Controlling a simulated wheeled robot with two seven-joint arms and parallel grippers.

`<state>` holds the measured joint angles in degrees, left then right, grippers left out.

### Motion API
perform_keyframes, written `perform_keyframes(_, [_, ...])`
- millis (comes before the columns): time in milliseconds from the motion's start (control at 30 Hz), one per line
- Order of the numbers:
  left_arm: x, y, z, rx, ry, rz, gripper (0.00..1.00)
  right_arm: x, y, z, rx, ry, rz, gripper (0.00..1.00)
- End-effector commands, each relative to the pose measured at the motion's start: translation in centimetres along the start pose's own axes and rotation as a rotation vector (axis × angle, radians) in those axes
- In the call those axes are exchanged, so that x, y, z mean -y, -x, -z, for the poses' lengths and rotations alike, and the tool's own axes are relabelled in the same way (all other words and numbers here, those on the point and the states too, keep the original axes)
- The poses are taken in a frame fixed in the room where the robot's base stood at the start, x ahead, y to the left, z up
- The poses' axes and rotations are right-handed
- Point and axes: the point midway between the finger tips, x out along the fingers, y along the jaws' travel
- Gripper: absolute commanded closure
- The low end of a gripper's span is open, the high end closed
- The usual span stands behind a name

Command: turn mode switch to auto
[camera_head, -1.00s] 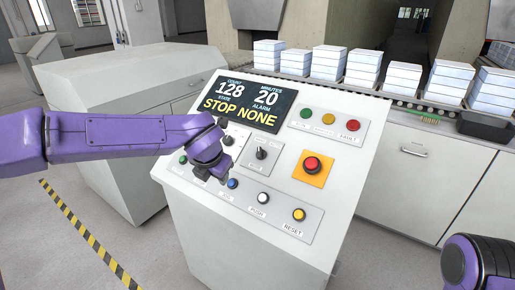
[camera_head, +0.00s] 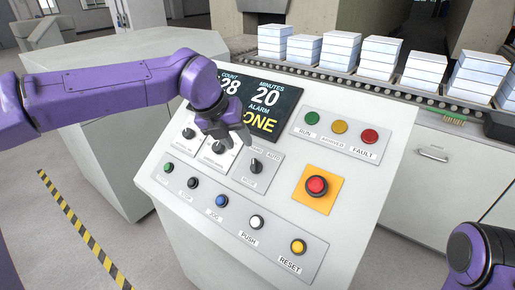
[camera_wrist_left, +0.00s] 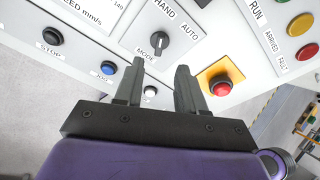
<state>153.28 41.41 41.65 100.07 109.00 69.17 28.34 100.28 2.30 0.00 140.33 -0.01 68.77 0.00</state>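The mode switch (camera_head: 255,166) is a black knob on a light plate marked HAND and AUTO, on the sloping control panel. It also shows in the left wrist view (camera_wrist_left: 160,43), with HAND at upper left and AUTO at upper right. Its exact pointing direction is hard to tell. My left gripper (camera_head: 234,140) is up and left of the switch in the head view, partly covering the display. In the left wrist view, my left gripper (camera_wrist_left: 158,78) is open and empty, its fingers apart, with the knob beyond the gap. My right gripper is out of view.
A red stop button (camera_head: 316,185) on a yellow plate sits right of the switch. Two other black knobs are to its left. A row of push buttons, including a blue one (camera_head: 222,201), lies below. The display (camera_head: 285,97) stands above. A conveyor (camera_head: 395,86) carries white stacks behind.

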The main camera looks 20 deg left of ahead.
Motion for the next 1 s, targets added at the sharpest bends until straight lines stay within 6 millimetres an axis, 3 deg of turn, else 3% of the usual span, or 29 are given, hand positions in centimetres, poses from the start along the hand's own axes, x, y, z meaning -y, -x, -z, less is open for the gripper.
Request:
perform_keyframes(167, [0.0, -1.8, 0.0, -0.003, -0.002, -0.003, 0.61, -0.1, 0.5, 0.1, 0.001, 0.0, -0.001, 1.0])
perform_keyframes(400, [0.0, -7.2, 0.0, -0.004, -0.002, -0.005, 0.61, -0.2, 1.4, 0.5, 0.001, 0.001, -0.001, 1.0])
perform_keyframes(533, [0.0, -9.3, 0.0, -0.002, -0.002, -0.003, 0.61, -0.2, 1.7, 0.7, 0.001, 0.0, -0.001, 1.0])
perform_keyframes(700, [0.0, -10.5, 0.0, 0.0, -0.001, -0.002, 0.61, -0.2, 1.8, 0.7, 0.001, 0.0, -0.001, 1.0])
perform_keyframes(900, [0.0, -10.6, 0.0, 0.0, -0.001, -0.001, 0.61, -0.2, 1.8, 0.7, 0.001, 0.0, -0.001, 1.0])
perform_keyframes(967, [0.0, -10.6, 0.0, 0.0, -0.001, -0.001, 0.77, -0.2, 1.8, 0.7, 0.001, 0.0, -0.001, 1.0])
perform_keyframes(1000, [0.0, -10.6, 0.0, 0.0, -0.001, -0.001, 0.9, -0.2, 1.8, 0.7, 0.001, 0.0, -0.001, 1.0])
